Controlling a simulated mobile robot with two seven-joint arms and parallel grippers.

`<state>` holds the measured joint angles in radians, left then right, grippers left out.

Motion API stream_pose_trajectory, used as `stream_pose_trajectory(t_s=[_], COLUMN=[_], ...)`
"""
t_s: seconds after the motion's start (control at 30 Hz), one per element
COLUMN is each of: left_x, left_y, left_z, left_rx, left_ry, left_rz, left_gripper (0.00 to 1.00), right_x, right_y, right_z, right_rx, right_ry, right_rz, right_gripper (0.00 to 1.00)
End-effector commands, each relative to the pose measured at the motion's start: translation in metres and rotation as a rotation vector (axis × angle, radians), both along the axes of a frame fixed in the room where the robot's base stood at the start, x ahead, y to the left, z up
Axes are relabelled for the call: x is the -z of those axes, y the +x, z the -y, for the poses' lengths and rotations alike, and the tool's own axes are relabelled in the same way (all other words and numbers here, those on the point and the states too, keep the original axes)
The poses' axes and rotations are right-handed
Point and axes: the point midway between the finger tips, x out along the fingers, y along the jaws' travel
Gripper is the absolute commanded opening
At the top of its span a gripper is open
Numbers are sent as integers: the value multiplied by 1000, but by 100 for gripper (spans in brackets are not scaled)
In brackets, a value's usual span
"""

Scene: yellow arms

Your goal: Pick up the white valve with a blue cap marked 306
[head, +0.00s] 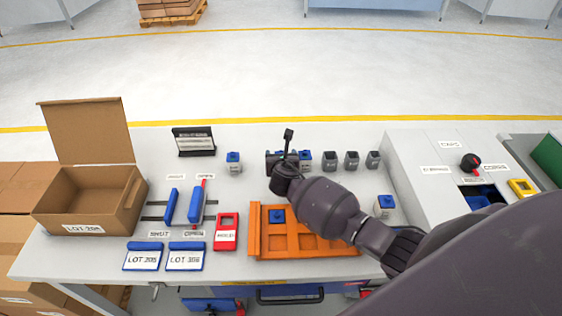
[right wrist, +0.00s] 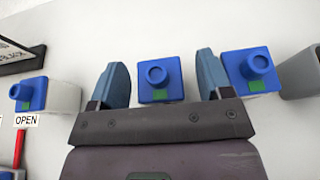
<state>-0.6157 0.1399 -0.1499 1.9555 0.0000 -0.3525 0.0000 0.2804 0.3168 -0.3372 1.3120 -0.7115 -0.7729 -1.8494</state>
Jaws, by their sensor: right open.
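My right gripper (head: 285,160) is over the back row on the table. In the right wrist view its two fingers (right wrist: 162,62) are apart, with a blue-capped valve (right wrist: 160,80) showing between them; contact cannot be told. Another blue-capped white valve (right wrist: 250,72) is just right of the right finger, and it also shows in the head view (head: 304,158). A third (right wrist: 32,93) is at the left, also in the head view (head: 233,163). Other blue caps show in the orange tray (head: 277,216) and at the right (head: 385,203). No number is readable on the valves. My left gripper is out of view.
Grey cups (head: 351,160) stand right of the gripper. An orange tray (head: 305,245) lies below my forearm. An open cardboard box (head: 85,205), blue-handled slides (head: 195,205) and a red-framed label (head: 226,232) are left. A raised white panel (head: 425,175) is right.

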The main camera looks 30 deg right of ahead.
Motion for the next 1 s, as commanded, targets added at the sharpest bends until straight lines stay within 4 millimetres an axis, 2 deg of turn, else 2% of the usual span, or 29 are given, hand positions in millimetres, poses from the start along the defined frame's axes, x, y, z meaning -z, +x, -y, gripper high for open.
stream_pose_trajectory(t_s=[0.23,0.5,0.6,0.87,1.0], left_x=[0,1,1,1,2], left_y=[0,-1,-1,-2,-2], left_z=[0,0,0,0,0], left_rx=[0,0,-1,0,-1], left_ry=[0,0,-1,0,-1], left_rz=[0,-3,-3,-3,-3], left_gripper=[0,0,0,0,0], right_x=[0,0,0,-2,-12], right_y=[1,0,1,1,1], right_z=[0,0,0,0,1], right_rx=[0,0,0,0,1], right_ry=[0,0,0,0,-1], right_rz=[0,0,0,1,4], right_gripper=[71,29,17,17,17])
